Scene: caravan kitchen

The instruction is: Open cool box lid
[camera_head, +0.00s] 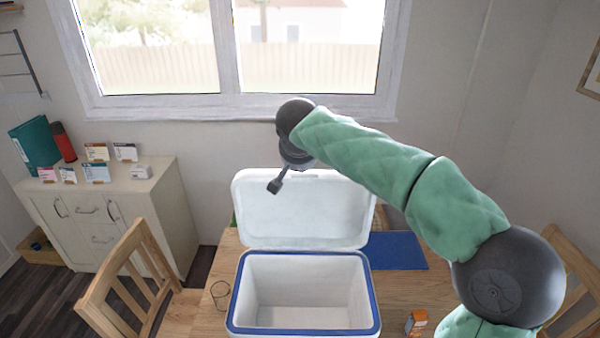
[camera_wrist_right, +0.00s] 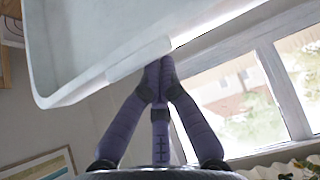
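The cool box (camera_head: 235,318) stands on the wooden table, white with a blue rim, its inside empty. Its white lid (camera_head: 318,212) is raised at the back, tilted upright, with its inner face toward me. My right gripper (camera_head: 274,187) is at the lid's top edge, left of centre, with a dark finger in front of the inner face. In the right wrist view its purple fingers (camera_wrist_right: 158,75) come together at the edge of the lid (camera_wrist_right: 85,45). I cannot tell whether they pinch it. My left gripper is out of view.
A clear glass (camera_head: 220,294) stands left of the box and a small orange carton (camera_head: 416,322) stands right. A blue mat (camera_head: 396,250) lies behind. Wooden chairs (camera_head: 140,278) flank the table. A window (camera_head: 230,50) is behind the lid.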

